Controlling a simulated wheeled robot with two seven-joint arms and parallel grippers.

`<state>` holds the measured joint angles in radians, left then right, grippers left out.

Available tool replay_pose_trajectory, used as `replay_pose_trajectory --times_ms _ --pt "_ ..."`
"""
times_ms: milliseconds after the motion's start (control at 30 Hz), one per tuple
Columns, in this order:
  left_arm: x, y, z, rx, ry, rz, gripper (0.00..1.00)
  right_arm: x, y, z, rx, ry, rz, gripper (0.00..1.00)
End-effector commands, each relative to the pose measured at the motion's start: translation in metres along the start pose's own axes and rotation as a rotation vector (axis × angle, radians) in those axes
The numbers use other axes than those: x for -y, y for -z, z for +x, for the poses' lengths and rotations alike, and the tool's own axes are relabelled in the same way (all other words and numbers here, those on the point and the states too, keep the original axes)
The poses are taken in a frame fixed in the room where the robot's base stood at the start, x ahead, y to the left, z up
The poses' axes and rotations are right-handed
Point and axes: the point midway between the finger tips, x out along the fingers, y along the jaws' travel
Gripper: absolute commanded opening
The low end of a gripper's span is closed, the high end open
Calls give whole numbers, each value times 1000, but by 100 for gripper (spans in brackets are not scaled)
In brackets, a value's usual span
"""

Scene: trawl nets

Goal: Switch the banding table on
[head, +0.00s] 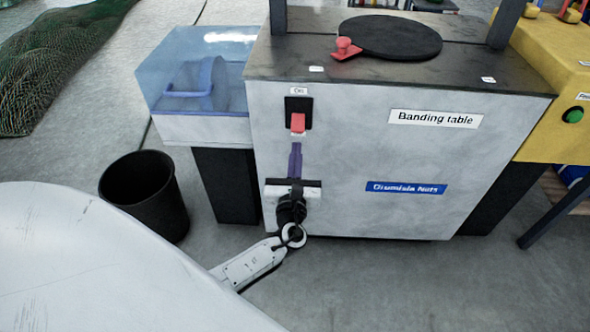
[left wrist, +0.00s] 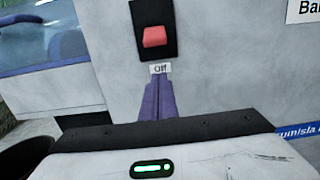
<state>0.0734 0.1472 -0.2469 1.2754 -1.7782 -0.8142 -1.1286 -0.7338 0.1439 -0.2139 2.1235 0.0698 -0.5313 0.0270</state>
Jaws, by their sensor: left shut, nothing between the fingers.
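The banding table (head: 350,160) is a grey cabinet with a dark top and a "Banding table" label. On its front, at upper left, a red rocker switch (head: 298,122) sits in a black plate, with an "On" label above and an "Off" label below. In the left wrist view the red rocker (left wrist: 154,37) sticks out at the lower part of its plate, just above the "Off" label (left wrist: 160,69). My left gripper (head: 295,148) is shut and empty, its purple fingers pointing up just below the switch. In the left wrist view the fingertips (left wrist: 157,84) are below the "Off" label. My right gripper is not seen.
A black round plate (head: 390,36) and a red knobbed piece (head: 345,48) are on the top. A clear blue box (head: 200,70) adjoins at left, with a black bin (head: 145,194) below it. A yellow machine with a green button (head: 573,115) stands at right.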

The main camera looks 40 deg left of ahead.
Motion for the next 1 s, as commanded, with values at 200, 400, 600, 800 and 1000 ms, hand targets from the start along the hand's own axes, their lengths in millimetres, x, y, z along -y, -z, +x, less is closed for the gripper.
replay_pose_trajectory --times_ms 200,400,600,800,1000 --pt "0 -25 7 -1 1 -3 0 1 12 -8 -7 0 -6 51" --pt "0 -37 2 -1 0 -1 0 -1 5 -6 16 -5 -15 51" --pt "0 -38 1 -1 0 0 0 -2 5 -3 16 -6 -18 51" --pt "0 -38 1 -2 1 0 0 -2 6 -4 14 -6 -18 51" --pt "11 -43 0 -28 16 -3 0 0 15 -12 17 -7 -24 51"
